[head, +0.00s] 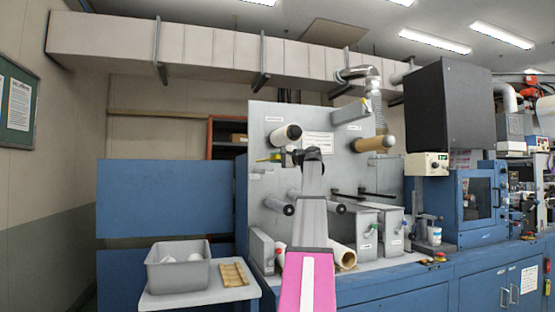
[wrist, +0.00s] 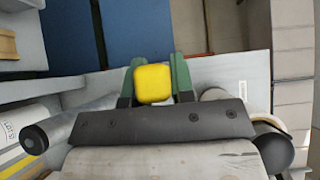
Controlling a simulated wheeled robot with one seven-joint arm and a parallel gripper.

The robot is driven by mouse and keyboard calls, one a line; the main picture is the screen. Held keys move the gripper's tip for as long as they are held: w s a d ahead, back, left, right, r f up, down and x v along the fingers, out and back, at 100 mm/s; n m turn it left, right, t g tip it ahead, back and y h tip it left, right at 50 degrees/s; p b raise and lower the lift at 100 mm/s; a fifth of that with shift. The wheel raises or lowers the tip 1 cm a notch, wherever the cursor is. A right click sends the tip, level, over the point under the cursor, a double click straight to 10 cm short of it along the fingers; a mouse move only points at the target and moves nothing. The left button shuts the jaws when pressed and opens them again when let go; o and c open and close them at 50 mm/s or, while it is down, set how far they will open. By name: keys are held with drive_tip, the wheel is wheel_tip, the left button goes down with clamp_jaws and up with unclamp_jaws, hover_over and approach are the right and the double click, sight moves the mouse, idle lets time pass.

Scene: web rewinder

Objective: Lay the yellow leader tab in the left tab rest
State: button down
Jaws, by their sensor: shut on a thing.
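The yellow leader tab (wrist: 153,84) shows in the wrist view as a rounded yellow block between the two green fingers of my gripper (wrist: 155,82). The fingers are shut on it. In the head view my gripper (head: 271,157) is a small green and yellow patch at the left part of the grey machine panel (head: 330,118), left of my dark wrist. A small light ledge (head: 262,172) sticks out just below it; I cannot tell for sure whether this is the left tab rest. No contact between tab and ledge can be made out.
A white roll (head: 286,135) sits above my gripper and a brown roll (head: 373,144) to the right. Rollers with dark ends (head: 283,208) stick out below. A grey bin (head: 178,268) and a wooden piece (head: 233,275) stand on a low shelf at lower left.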

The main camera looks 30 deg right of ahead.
drive_tip(key=shift+w+d, duration=0.2)
drive_tip(key=shift+w, duration=0.4)
drive_tip(key=shift+w+d, duration=0.15)
drive_tip(key=shift+w, duration=0.45)
drive_tip(key=shift+w+f, duration=0.15)
drive_tip(key=shift+f, duration=2.15)
drive_tip(key=c, duration=0.9)
unclamp_jaws()
drive_tip(key=v, duration=1.1)
drive_tip(key=shift+a, duration=0.15)
